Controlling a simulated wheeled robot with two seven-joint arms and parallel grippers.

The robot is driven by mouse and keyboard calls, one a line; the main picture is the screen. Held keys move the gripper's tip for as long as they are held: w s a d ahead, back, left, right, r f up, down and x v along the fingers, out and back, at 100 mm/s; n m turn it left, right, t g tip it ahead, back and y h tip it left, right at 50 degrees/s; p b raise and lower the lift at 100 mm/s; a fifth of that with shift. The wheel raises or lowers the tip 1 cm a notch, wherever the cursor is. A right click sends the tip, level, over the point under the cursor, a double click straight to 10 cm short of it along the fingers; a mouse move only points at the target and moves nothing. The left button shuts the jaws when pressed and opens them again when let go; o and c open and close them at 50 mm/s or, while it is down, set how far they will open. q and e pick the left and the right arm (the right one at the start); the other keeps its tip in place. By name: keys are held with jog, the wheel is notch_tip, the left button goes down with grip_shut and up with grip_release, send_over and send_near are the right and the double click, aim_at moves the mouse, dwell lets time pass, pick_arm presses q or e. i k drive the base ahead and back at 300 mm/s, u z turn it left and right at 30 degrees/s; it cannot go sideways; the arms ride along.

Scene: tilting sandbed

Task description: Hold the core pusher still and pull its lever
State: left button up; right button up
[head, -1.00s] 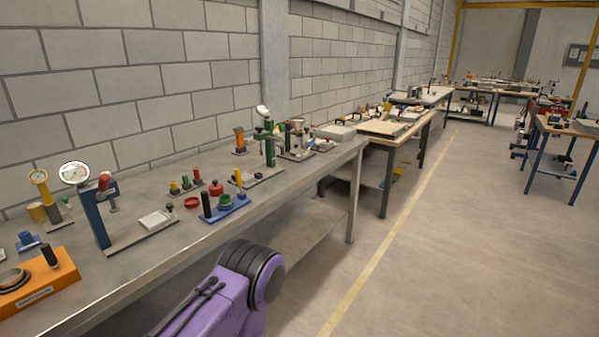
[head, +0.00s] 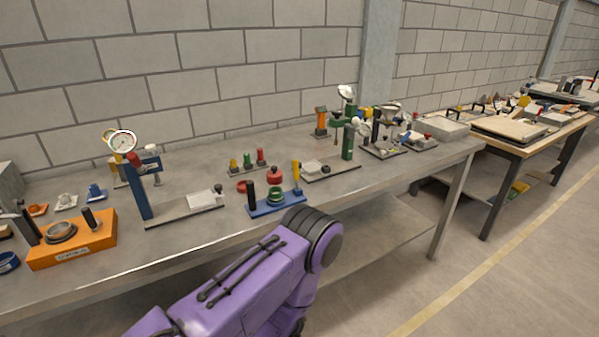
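No thing here is clearly marked as the core pusher, and I cannot tell for sure which it is. A blue-based device (head: 277,207) with a black upright handle, a green ring and a yellow upright lever stands near the bench's front edge. An orange block (head: 72,246) with a round metal ring, a black knob and an unreadable label sits at the left. A blue upright stand (head: 140,190) with a dial gauge and a red grip stands between them. Neither gripper shows; only a purple link of my arm is in view, below the bench's front edge.
The grey metal bench (head: 230,232) runs along a block wall. Small red, yellow and green pieces (head: 248,165) stand behind the blue-based device. A green stand (head: 348,143) and other apparatus are farther right. A wooden table (head: 515,150) follows, with open floor in front.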

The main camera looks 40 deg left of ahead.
aim_at(295, 163)
jog(key=u, duration=0.9)
jog(key=i, duration=0.85)
jog(key=u, duration=0.95)
